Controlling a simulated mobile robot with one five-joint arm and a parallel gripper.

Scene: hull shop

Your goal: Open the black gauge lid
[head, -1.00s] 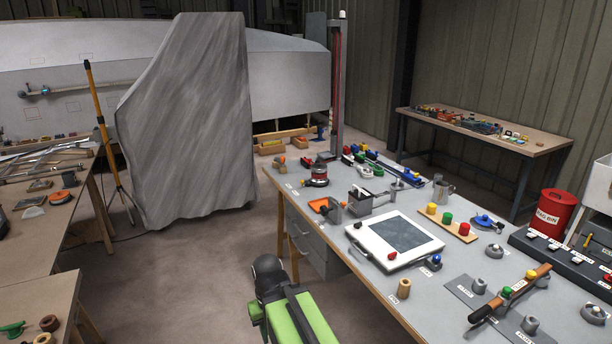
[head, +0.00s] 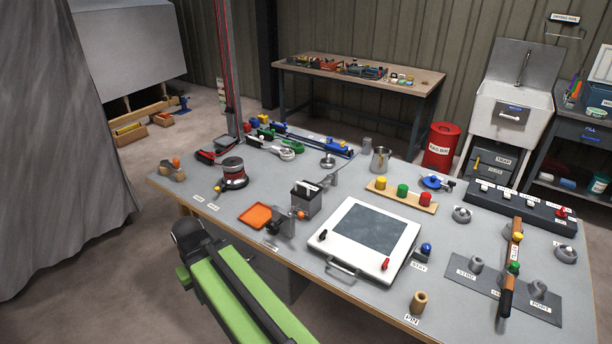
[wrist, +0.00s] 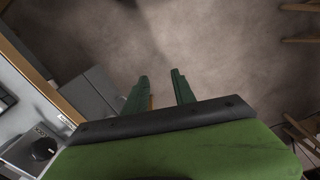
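No lid can be clearly made out as the black gauge lid. A black knob (wrist: 43,149) shows at the lower left there.
A white framed panel (head: 398,262) with a front handle lies on the bench. An orange tray (head: 256,216), a clamp-like grey fixture (head: 282,228) and a wooden peg (head: 418,302) are near the front edge. A grey draped cover (head: 50,150) stands left. Floor between is clear.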

